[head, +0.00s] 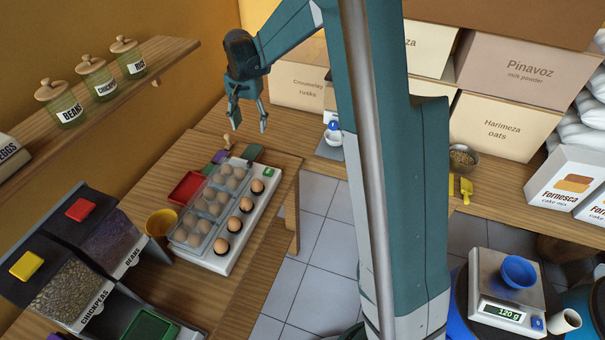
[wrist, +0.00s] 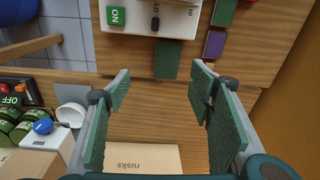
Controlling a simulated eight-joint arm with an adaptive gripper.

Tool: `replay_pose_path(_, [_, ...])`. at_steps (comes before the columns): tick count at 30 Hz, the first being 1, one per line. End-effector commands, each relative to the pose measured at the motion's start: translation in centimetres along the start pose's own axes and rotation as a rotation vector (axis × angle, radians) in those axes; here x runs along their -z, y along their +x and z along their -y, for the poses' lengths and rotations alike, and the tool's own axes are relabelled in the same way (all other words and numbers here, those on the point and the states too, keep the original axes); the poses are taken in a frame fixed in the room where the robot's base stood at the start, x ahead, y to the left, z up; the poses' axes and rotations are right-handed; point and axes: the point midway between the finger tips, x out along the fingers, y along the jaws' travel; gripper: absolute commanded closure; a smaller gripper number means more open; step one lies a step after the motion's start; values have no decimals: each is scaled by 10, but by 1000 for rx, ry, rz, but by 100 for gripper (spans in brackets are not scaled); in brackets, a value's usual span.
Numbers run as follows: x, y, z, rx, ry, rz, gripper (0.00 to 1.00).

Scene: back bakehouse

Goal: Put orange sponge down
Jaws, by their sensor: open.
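I cannot make out an orange sponge in either view. My gripper (head: 249,122) hangs fingers-down above the far end of the wooden table (head: 190,150). In the wrist view my gripper (wrist: 160,82) has its green-padded fingers wide apart. Nothing is between them; bare wood and a box marked "rusks" (wrist: 140,157) show below.
The white egg device (head: 240,230) holds several brown eggs beside a clear egg box (head: 205,213). Flat green (wrist: 167,60) and purple (wrist: 214,44) pieces lie near it. A red tray (head: 187,188) and yellow bowl (head: 160,222) stand left of the eggs.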

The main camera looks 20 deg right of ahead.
Motion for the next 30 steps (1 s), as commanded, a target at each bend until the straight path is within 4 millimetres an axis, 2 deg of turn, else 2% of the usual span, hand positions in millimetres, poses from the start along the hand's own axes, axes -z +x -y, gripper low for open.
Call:
replay_pose_path(3, [-12,-23,-12,15,-30,-18,47])
replay_pose_path(12, [-41,-71,-40,52,-108,-67,47])
replay_pose_path(21, [-73,-110,-70,85,-184,-119,47])
replay_pose_path(30, [-108,-142,-103,114,-261,-174,47])
